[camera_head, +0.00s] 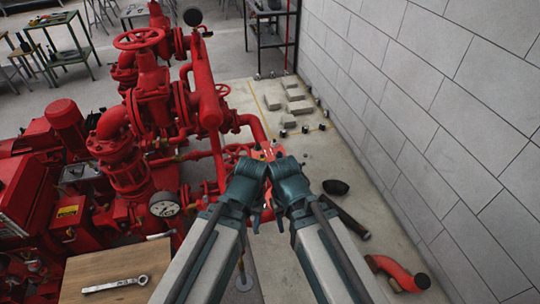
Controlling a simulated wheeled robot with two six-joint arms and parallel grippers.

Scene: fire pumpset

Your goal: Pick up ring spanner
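The ring spanner (115,284) is a silver metal tool lying flat on a light wooden table top (128,262) at the lower left. Its ring end points right. My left gripper (256,222) and my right gripper (279,222) are close together near the middle of the view, to the right of and well away from the spanner. Both point away from me and downward, and their fingers are small and partly hidden by the wrists. I cannot tell whether either one is open or shut.
A large red pump set (135,130) with pipes, a handwheel and a pressure gauge (164,205) stands behind the wooden table. A grey block wall (430,110) runs along the right. A red pipe elbow (398,272) and a dark pipe (350,222) lie on the floor at right.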

